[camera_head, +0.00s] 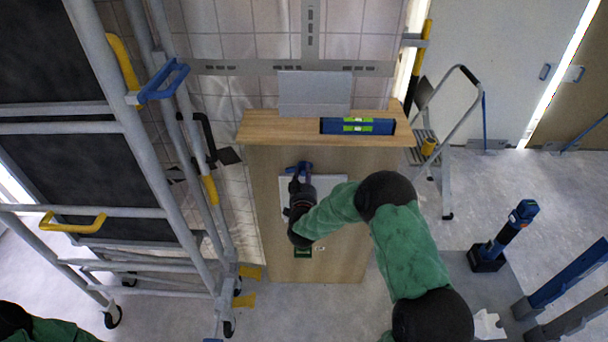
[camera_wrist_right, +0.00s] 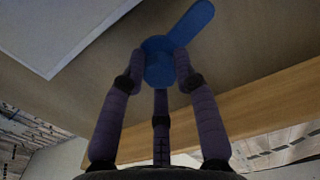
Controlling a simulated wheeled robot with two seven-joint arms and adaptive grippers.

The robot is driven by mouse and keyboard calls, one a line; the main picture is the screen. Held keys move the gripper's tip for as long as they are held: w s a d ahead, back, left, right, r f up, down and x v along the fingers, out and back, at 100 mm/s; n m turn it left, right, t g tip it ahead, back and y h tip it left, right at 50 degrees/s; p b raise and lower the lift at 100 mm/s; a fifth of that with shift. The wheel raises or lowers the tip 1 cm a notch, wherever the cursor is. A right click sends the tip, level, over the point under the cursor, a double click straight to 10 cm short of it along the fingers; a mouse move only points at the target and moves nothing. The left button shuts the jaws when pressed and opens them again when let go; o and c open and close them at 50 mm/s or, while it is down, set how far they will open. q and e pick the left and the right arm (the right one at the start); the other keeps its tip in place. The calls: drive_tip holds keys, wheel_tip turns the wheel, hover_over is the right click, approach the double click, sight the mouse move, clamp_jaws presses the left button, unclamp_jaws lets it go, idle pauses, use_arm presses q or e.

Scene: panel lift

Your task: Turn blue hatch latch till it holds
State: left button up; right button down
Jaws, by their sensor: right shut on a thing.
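The blue hatch latch (camera_head: 304,167) sits on the front of a wooden panel (camera_head: 350,245), at the top edge of a white hatch (camera_head: 328,185). In the right wrist view the latch shows a round hub with a flat lever (camera_wrist_right: 190,27) pointing to the upper right. My right gripper (camera_head: 299,184) is at the latch. In the wrist view the fingers of my right gripper (camera_wrist_right: 158,64) are shut on the hub from both sides. My gripper and forearm hide much of the hatch. Of my left arm only a part shows at the lower left corner; its gripper is out of view.
A blue spirit level (camera_head: 357,126) lies on the wooden ledge (camera_head: 285,131) above the hatch. A metal scaffold frame (camera_head: 118,130) stands close on the left. A small stepladder (camera_head: 445,150) and a blue-black tool (camera_head: 503,238) stand on the right. Some floor between is clear.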

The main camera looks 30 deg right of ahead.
drive_tip(key=n, duration=0.3)
drive_tip(key=shift+w+r+n, duration=0.1)
drive_tip(key=shift+r+n, duration=0.15)
drive_tip(key=shift+n, duration=0.15)
drive_tip(key=n+p, duration=0.1)
drive_tip(key=n, duration=0.2)
drive_tip(key=shift+n, duration=0.3)
drive_tip(key=n+p, duration=0.1)
drive_tip(key=n, duration=0.3)
drive_tip(key=shift+n+p, duration=0.4)
drive_tip(key=shift+n, duration=1.2)
drive_tip(key=shift+f, duration=0.1)
drive_tip(key=shift+a, duration=0.1)
drive_tip(key=c, duration=1)
unclamp_jaws()
drive_tip(key=shift+o, duration=0.2)
drive_tip(key=shift+f, duration=0.1)
